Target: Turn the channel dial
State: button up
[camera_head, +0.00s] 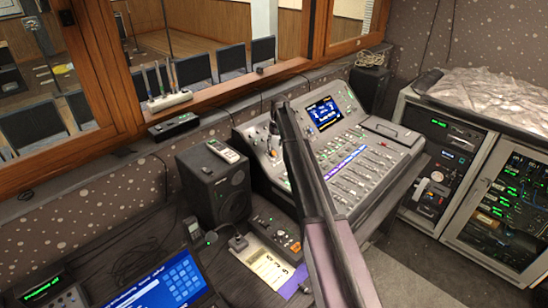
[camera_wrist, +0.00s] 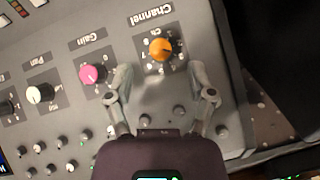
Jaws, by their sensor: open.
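The channel dial (camera_wrist: 161,49) is an orange knob on a grey panel, under an upside-down "Channel" label in the wrist view. My gripper (camera_wrist: 160,68) is open, with one finger on each side of the space just below the dial in the picture. The dial sits slightly beyond the fingertips, roughly centred between them. I cannot tell the height of the fingertips above the panel. In the head view my arm crosses the mixing console (camera_head: 355,165), and I cannot make out the dial there.
A pink Gain knob (camera_wrist: 92,74) sits close to the left finger, and a white Pan knob (camera_wrist: 40,93) lies farther left. Small knobs lie below. In the head view a black speaker (camera_head: 218,188) stands left of the console and a rack (camera_head: 440,165) stands right.

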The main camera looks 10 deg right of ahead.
aim_at(274, 153)
jog(key=shift+s+a+f+b, duration=0.1)
jog(key=shift+a+f+b, duration=0.05)
jog(key=shift+f+b, duration=0.9)
jog(key=shift+a+f+b, duration=0.15)
jog(key=shift+f+b, duration=0.7)
jog(key=shift+f, duration=0.35)
grip_shut()
